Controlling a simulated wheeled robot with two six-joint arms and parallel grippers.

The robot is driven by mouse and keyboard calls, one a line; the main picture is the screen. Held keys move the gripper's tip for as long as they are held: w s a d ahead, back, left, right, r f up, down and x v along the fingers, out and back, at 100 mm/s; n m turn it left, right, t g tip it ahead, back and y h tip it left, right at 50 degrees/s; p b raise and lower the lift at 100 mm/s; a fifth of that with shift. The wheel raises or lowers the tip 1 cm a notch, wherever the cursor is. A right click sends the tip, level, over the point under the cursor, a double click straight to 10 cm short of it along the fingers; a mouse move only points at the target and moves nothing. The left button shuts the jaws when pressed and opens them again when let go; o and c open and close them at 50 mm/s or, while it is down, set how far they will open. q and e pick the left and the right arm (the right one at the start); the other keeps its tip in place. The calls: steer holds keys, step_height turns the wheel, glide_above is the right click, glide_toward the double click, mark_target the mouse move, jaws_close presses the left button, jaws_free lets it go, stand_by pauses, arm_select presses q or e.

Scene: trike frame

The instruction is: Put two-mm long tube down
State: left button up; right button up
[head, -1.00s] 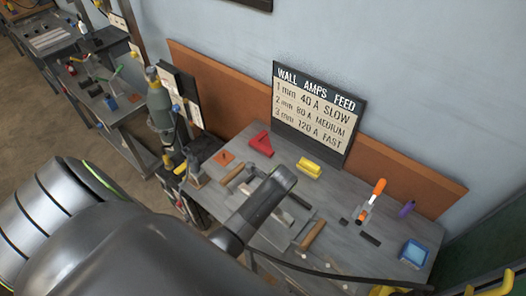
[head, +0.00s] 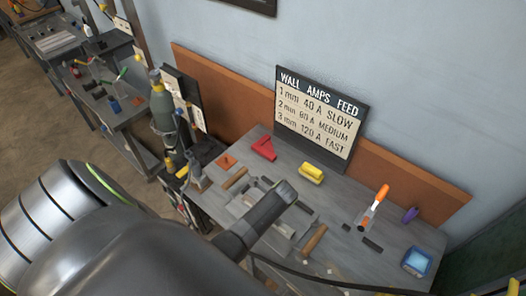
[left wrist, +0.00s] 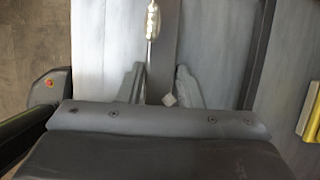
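In the left wrist view the two fingers of my left gripper (left wrist: 161,88) stand apart. A dark grey bar (left wrist: 163,50) runs lengthwise between them; I cannot tell whether it is the two-mm long tube or whether the fingers grip it. A small pale block (left wrist: 168,100) shows near the finger bases. A shiny silver piece (left wrist: 152,18) lies along the bar at the top. In the head view my left arm covers the lower left, and its fingers cannot be made out. No tube can be identified for sure there. My right gripper is not in view.
The grey workbench (head: 345,262) carries a red angle piece (head: 264,148), a yellow block (head: 312,172), an orange-handled tool (head: 375,205), brown handles (head: 314,238) and a blue box (head: 416,262). A wall chart (head: 320,112) stands at its back. A gas cylinder (head: 161,108) stands left.

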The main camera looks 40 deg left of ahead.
arm_select(q)
steer(key=o, duration=0.3)
steer(key=v, duration=1.2)
steer(key=shift+r, duration=0.2)
steer(key=shift+a, duration=0.1)
